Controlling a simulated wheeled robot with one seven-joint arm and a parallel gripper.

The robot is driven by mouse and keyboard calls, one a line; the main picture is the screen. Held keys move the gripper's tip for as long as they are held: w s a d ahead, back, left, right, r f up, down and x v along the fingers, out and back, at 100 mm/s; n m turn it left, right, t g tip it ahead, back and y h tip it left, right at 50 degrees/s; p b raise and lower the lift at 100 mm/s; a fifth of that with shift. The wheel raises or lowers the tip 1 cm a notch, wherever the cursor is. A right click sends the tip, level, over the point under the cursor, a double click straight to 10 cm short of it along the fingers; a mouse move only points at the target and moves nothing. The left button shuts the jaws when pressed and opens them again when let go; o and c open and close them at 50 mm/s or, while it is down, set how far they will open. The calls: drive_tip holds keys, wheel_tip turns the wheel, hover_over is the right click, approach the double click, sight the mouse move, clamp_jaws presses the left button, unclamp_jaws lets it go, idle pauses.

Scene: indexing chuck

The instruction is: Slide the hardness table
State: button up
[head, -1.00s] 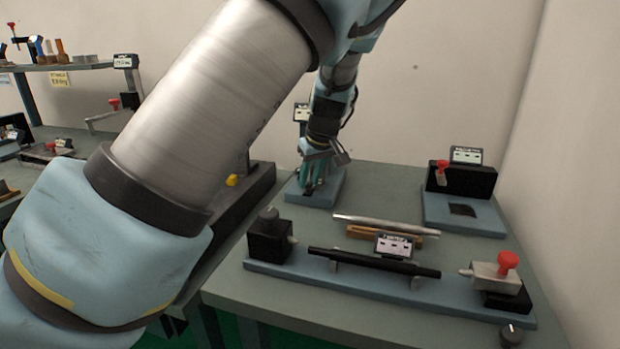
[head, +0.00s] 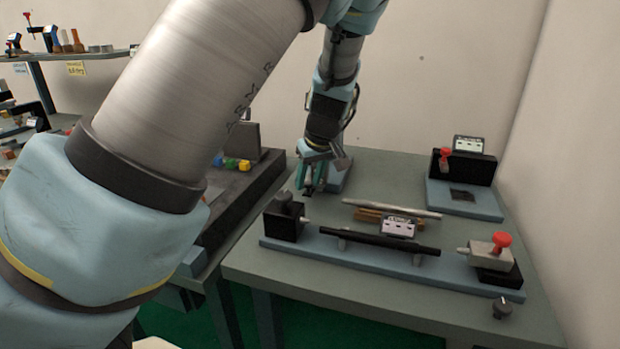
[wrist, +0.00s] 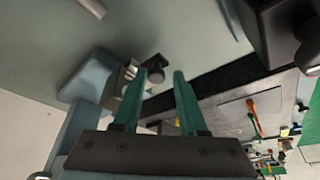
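A blue-based device (head: 338,178) stands at the back left of the bench, partly hidden behind my gripper; I take it for the hardness tester. In the wrist view its blue base (wrist: 88,78) carries a grey block (wrist: 115,90), with a dark round knob (wrist: 155,68) beside it. My gripper (head: 308,190) is low over the bench at the device's front left. In the wrist view my gripper (wrist: 160,74) has its teal fingers apart, with the knob showing between their tips. I cannot tell whether they touch it.
A long blue fixture (head: 350,258) with a black bar (head: 375,241) lies along the bench front. Behind it a silver rod (head: 392,208) rests on a wooden block. Another blue-based device (head: 463,203) stands back right. A dark slab (head: 240,195) with coloured pieces lies left.

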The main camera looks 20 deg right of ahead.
drive_tip(key=shift+d, duration=0.1)
drive_tip(key=shift+s+r, duration=0.15)
drive_tip(key=shift+r, duration=0.2)
drive_tip(key=v, duration=1)
drive_tip(key=shift+b, duration=0.3)
drive_tip(key=w+a+f+g, duration=0.1)
drive_tip(key=w+a+f, duration=0.25)
drive_tip(key=a, duration=0.65)
drive_tip(key=s+a+f, duration=0.1)
drive_tip(key=s+a, duration=0.1)
drive_tip(key=a, duration=0.6)
drive_tip(key=s+a+f+m+g, duration=0.1)
drive_tip(key=s+a+f, duration=0.1)
drive_tip(key=a, duration=0.6)
drive_tip(key=s+a+f, duration=0.2)
drive_tip(key=s+a, duration=0.1)
drive_tip(key=a, duration=0.6)
drive_tip(key=shift+f+m+g, duration=0.2)
drive_tip(key=shift+m+g, duration=0.1)
drive_tip(key=shift+g, duration=0.1)
drive_tip(key=shift+a, duration=0.1)
